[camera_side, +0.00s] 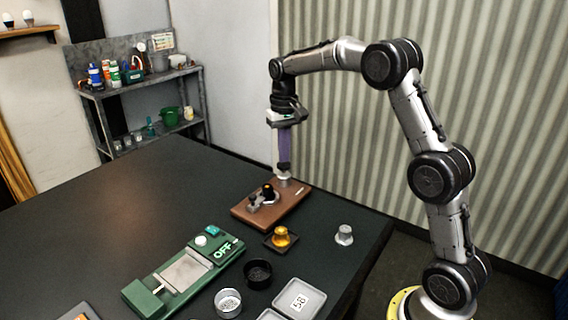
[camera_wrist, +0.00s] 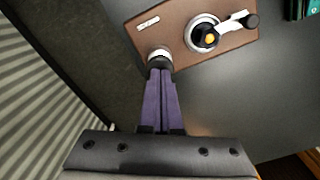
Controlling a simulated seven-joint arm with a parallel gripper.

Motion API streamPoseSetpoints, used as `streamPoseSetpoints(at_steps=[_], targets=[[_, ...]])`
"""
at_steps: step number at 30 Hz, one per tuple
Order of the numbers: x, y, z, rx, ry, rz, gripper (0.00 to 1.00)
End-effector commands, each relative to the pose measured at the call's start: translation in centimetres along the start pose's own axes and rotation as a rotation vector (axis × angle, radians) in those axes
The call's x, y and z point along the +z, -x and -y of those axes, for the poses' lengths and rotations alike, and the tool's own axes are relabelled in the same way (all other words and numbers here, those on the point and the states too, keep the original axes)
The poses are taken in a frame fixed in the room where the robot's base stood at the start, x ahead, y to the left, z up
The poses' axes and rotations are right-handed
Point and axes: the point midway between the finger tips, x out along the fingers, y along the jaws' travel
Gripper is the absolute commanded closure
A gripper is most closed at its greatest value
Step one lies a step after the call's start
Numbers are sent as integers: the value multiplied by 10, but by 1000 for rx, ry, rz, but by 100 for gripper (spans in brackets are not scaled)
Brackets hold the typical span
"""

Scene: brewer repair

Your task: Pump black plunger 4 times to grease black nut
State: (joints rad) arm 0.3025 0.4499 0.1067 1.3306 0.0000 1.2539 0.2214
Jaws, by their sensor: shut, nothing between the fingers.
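My gripper (camera_side: 284,162) points straight down over the back of a brown board (camera_side: 250,214), its purple fingers closed together with nothing between them. The black plunger (camera_side: 285,168) stands right below the fingertips on a silver collar. In the wrist view, the fingertips (camera_wrist: 160,73) meet the edge of the black plunger (camera_wrist: 160,64) and partly cover it. I cannot tell whether they touch it or hang just above. The black nut (camera_wrist: 203,38) sits in a silver ring on the board, with a yellow spot in it. In the side view, the black nut (camera_side: 267,190) is in front of the plunger.
A lever with a black knob (camera_wrist: 250,20) lies beside the nut. A gold knob on a dark base (camera_side: 281,238), a silver knob (camera_side: 344,235), a green device reading OFF (camera_side: 185,272), round cups and grey trays stand nearer the camera. The table's left part is clear.

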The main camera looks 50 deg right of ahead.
Motion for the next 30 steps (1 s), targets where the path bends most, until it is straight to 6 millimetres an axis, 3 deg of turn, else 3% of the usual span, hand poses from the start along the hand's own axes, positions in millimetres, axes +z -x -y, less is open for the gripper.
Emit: streamPoseSetpoints(at_steps=[30], targets=[[0,-15,0,0,0,1,100]])
